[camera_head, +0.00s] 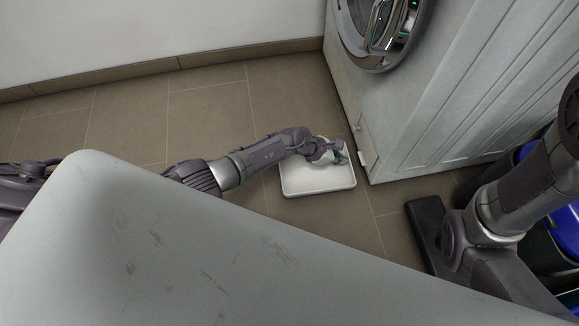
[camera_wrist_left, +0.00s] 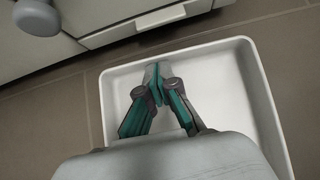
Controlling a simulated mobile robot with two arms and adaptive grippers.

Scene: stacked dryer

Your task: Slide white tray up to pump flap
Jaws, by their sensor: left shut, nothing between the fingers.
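The white tray (camera_head: 319,185), shallow with a raised rim, lies on the floor just in front of the machine. It also fills much of the left wrist view (camera_wrist_left: 218,62). The pump flap (camera_wrist_left: 134,29) is a pale rectangular panel low on the machine front, beyond the tray's far rim in the left wrist view. A strip of floor shows between them. My left gripper (camera_head: 341,156) is over the tray; in the left wrist view (camera_wrist_left: 157,76) its fingertips are together with nothing between them, near the tray's far rim. I cannot tell whether they touch it. My right gripper is not visible.
The white machine (camera_head: 440,95) with a round door (camera_head: 375,28) stands at the upper right. A rounded grey knob (camera_wrist_left: 38,17) projects at the upper left of the left wrist view. Blue-topped bins (camera_head: 565,230) stand at the right. Tiled floor left of the tray is clear.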

